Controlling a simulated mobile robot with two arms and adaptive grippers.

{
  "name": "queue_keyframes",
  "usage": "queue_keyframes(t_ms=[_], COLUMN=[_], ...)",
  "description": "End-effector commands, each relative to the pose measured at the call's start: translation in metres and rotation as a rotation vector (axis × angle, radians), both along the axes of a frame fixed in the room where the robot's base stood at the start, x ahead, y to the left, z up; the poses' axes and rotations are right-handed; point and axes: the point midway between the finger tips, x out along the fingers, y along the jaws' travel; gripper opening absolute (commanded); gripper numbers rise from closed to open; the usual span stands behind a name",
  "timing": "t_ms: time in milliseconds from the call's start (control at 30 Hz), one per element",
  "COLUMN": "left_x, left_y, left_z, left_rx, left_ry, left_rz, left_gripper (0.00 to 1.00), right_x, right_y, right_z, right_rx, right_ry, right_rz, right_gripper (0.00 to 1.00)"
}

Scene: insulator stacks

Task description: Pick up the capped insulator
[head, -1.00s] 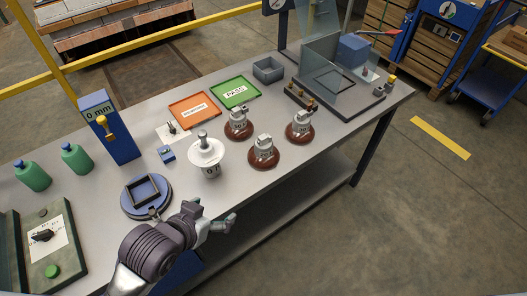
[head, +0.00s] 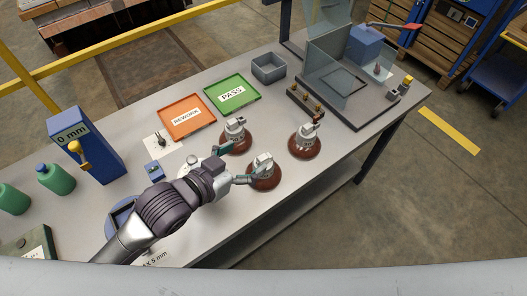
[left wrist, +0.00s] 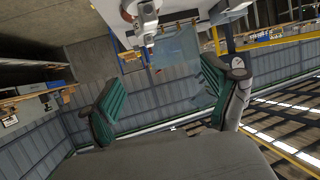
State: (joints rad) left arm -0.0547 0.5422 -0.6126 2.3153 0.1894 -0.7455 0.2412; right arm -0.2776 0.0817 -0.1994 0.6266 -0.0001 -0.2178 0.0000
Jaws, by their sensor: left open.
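Three brown insulators with grey metal caps stand upright on the bench in the head view: one at the back left (head: 236,146), one at the front (head: 264,182), one at the right (head: 305,147). My left gripper (head: 240,164) is open and empty. One finger is close to the back-left insulator and the other overlaps the left side of the front one; I cannot tell if they touch. A white insulator (head: 187,171) is mostly hidden behind my left arm. In the left wrist view, the spread fingers (left wrist: 162,76) have a grey-capped piece (left wrist: 145,28) beyond them at the top.
An orange REWORK tray (head: 187,130) and a green PASS tray (head: 245,101) lie behind the insulators. A grey bin (head: 268,70) and a fixture with clear panels (head: 345,95) stand farther back. A blue gauge (head: 92,145) stands at left. Bare bench lies in front of the right insulator.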

Motion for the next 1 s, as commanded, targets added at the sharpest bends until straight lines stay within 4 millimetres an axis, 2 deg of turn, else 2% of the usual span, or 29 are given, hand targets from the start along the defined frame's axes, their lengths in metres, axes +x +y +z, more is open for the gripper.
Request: queue_keyframes(t_ms=[167, 333, 467, 567, 800, 1000], left_x=[-0.001, -0.001, -0.001, 0.008, 0.022, 0.045], left_y=[0.0, 0.001, 0.0, -0.006, -0.018, -0.037], left_z=[-0.024, -0.06, -0.082, -0.084, -0.091, -0.103], left_rx=[0.002, 0.003, 0.003, -0.001, 0.0, 0.0], left_ry=[0.009, 0.007, 0.006, 0.0, 0.0, 0.0], left_rz=[0.002, 0.002, 0.002, 0.001, 0.001, 0.001], left_gripper=[0.88, 0.88, 0.88, 0.88, 0.88, 0.88], right_x=[-0.007, -0.031, -0.041, -0.037, -0.013, -0.015], right_y=[0.0, 0.0, 0.0, 0.001, 0.003, 0.003], right_z=[-0.002, -0.004, -0.005, -0.003, 0.001, 0.004], right_rx=[0.0, -0.002, -0.003, -0.001, 0.004, 0.003], right_ry=[0.009, 0.044, 0.059, 0.054, 0.017, 0.019], right_rz=[-0.001, -0.001, -0.001, -0.001, -0.001, -0.001], right_gripper=[0.4, 0.4, 0.4, 0.4, 0.4, 0.4])
